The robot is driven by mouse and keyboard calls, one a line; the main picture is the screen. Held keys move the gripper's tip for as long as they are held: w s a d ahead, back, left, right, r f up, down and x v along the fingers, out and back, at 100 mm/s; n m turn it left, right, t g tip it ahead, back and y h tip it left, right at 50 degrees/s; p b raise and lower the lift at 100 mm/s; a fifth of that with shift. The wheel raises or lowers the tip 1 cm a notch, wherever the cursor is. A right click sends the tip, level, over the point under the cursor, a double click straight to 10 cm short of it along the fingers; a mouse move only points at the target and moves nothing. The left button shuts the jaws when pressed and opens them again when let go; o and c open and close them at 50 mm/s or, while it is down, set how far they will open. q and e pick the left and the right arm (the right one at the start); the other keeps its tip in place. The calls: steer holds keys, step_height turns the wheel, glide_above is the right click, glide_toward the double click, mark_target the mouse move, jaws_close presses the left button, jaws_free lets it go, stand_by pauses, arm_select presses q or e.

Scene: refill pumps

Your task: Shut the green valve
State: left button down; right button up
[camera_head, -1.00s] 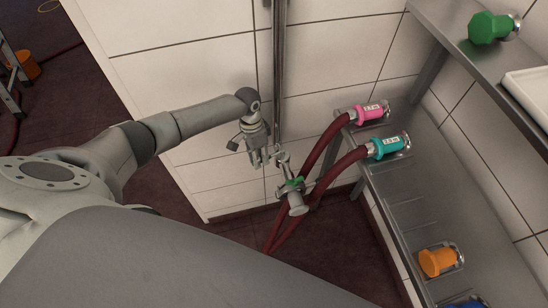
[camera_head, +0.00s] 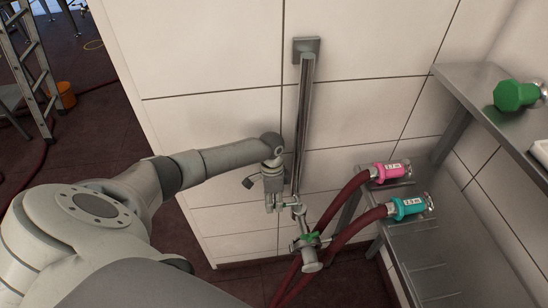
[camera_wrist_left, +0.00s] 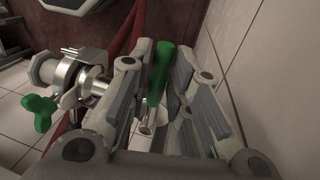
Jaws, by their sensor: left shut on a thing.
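My left gripper (camera_head: 275,207) is beside the metal pipe fitting (camera_head: 301,222) at the foot of the vertical pipe. In the left wrist view its fingers (camera_wrist_left: 160,85) are shut on a long green lever handle (camera_wrist_left: 160,68), which stands between them; I take this for the green valve's handle. A green wing-shaped knob (camera_wrist_left: 40,112) sits on the metal fitting (camera_wrist_left: 90,75) to the left of the fingers. That green knob also shows in the head view (camera_head: 309,238). The gripper hides the lever in the head view. My right gripper is not in view.
A green cap (camera_head: 514,95) lies on the upper shelf. The tiled wall (camera_head: 220,50) is close behind the gripper.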

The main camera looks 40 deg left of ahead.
arm_select(q)
steer(key=c, duration=1.6)
jaws_free()
steer(key=shift+r, duration=0.1)
steer(key=r, duration=0.5)
steer(key=w+a+r, duration=0.1)
steer(key=r, duration=0.1)
steer(key=shift+a+r, duration=0.1)
steer(key=shift+r, duration=0.05)
